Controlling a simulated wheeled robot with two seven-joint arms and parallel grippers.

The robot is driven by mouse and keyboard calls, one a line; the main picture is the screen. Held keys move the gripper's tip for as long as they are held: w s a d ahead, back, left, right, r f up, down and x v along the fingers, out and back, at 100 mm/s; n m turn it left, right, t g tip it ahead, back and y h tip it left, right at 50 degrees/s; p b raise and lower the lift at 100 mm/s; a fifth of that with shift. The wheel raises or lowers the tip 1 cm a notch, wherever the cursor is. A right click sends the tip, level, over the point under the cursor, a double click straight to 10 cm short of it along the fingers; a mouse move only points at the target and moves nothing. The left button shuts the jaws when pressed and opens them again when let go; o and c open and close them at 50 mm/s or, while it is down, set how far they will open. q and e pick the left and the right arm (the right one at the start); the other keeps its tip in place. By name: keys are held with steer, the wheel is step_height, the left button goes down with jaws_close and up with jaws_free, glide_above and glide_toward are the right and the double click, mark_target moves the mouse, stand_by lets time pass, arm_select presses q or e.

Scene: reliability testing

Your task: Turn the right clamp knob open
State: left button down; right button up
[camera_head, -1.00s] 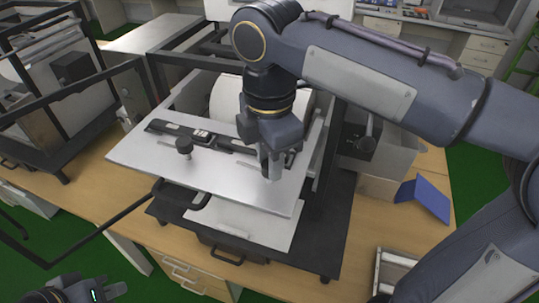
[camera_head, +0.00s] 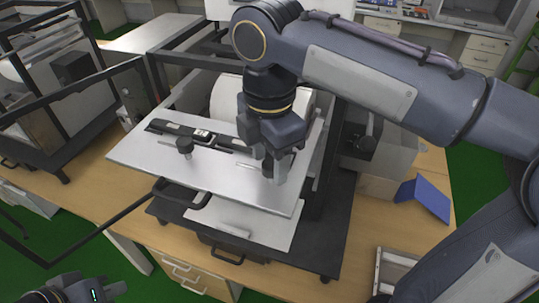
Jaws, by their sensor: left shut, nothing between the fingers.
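A flat silver plate (camera_head: 150,160) carries a dark clamp bar (camera_head: 215,138) along its back part. My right gripper (camera_head: 272,172) points down over the right part of the plate, where the bar's right end lies. Its fingers and palm hide the right clamp knob, so I cannot make out the knob or how firmly the fingers close around it. My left gripper (camera_head: 112,291) is at the bottom left corner, shut and empty, well away from the plate.
The plate sits in a black frame machine on a wooden table (camera_head: 95,218). A dark handle bar (camera_head: 160,190) sticks out at its front left. A grey box (camera_head: 385,160) and a blue panel (camera_head: 426,199) stand to the right. My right arm covers the upper right.

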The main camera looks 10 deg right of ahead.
mark_target(270, 164)
step_height(270, 164, up, 8)
steer(key=shift+f, duration=0.1)
stand_by(0.5)
